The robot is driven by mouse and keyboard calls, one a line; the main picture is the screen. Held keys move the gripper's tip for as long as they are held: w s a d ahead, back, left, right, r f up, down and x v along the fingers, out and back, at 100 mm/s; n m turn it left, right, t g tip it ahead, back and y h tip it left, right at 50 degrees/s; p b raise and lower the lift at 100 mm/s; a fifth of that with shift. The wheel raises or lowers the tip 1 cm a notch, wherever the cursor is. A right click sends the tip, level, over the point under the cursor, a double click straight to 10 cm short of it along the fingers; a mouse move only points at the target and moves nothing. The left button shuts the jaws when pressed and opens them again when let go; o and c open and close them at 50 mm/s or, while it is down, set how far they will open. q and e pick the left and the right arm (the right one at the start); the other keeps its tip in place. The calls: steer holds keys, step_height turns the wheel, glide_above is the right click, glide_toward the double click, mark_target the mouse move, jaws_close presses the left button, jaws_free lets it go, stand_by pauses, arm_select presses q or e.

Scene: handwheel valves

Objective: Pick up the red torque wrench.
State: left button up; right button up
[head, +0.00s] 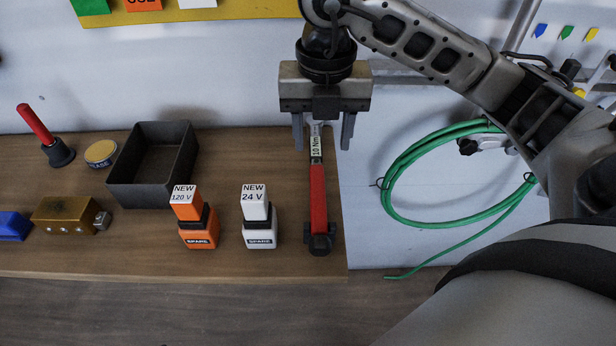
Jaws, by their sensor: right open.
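The red torque wrench (318,195) lies on the wooden bench near its right end, pointing away from me. Its red handle has a dark end nearest me, and a pale label reading "10 Nm" is near its far end. My right gripper (323,145) is open, fingers pointing down. In the picture its two fingers appear on either side of the wrench's far, labelled end. I cannot tell how high they are above it. The wrench's far tip is partly hidden by the gripper. My left gripper is not in view.
Left of the wrench on the bench (110,258) stand a white "24 V" spare (260,228) and an orange "120 V" spare (199,230). Farther left are a dark open box (150,180), a grease tin (101,153) and a brass block (65,215). A green hose (390,200) hangs right.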

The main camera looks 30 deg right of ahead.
mark_target(317, 186)
steer(key=f, duration=0.2)
steer(key=f+b, duration=0.1)
steer(key=f, duration=0.5)
steer(key=shift+s+b, duration=0.3)
steer(key=shift+b, duration=0.05)
steer(key=shift+w+a+f+p, duration=0.15)
steer(key=shift+f, duration=1.15)
steer(key=shift+w+a+f+p, duration=0.15)
steer(key=shift+f, duration=1.15)
jaws_close()
